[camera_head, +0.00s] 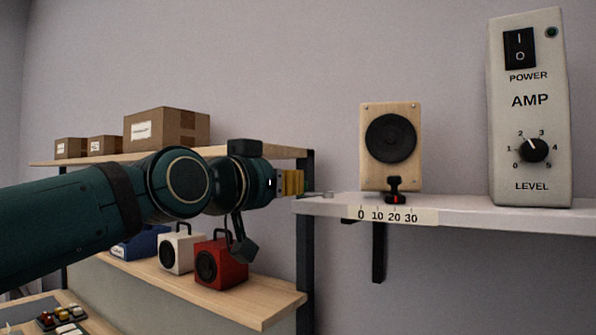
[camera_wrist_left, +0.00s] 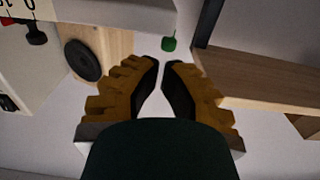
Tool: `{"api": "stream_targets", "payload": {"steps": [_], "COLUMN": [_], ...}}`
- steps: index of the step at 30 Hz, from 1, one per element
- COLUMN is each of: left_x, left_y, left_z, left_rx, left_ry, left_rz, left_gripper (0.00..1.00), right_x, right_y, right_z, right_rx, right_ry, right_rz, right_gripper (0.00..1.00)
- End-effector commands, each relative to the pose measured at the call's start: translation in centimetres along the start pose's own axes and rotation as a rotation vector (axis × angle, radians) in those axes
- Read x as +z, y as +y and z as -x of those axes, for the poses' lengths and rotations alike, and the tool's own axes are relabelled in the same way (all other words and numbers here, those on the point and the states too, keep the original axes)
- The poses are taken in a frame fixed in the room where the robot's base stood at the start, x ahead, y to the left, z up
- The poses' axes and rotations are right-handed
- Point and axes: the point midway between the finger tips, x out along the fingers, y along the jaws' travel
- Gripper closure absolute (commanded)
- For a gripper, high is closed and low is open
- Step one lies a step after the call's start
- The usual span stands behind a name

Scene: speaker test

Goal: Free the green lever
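The green lever shows in the left wrist view as a small green knob (camera_wrist_left: 168,43) on a short stem at the pale shelf's edge. It lies just beyond my left fingertips, apart from them. In the head view I cannot make out its green part; a small grey piece (camera_head: 320,195) lies at the shelf's left end beside my gripper. My left gripper (camera_wrist_left: 161,66) has yellow-brown fingers with a narrow gap between the tips and nothing in it. It also shows in the head view (camera_head: 300,183), side on. My right gripper is not in view.
A white shelf (camera_head: 465,210) carries a wooden speaker (camera_head: 371,168), a black lever with a red mark (camera_head: 395,187) above a scale, and an amp (camera_head: 529,85). Left, a wooden rack holds cartons (camera_head: 168,128) and a red speaker (camera_head: 233,262). The rack's post (camera_head: 305,235) stands close by.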

Motion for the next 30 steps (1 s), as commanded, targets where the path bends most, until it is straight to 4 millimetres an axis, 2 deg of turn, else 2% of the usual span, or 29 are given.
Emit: {"api": "stream_targets", "payload": {"steps": [3,9,24,30], "left_x": [-0.1,0.0,0.1,0.2], "left_y": [0.1,0.0,0.0,-0.7], "left_z": [-1.9,-3.5,-3.7,-4.2], "left_rx": [0.002,0.001,-0.001,-0.002], "left_ry": [-0.001,-0.001,0.0,-0.001], "left_rz": [-0.001,0.0,0.0,0.002], "left_gripper": [1.0,1.0,1.0,1.0], "right_x": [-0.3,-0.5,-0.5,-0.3], "right_y": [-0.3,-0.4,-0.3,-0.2], "right_z": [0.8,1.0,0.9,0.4], "right_rx": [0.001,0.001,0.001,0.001], "right_ry": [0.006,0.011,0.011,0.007], "right_rz": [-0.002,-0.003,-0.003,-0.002], "right_gripper": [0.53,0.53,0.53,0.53]}}
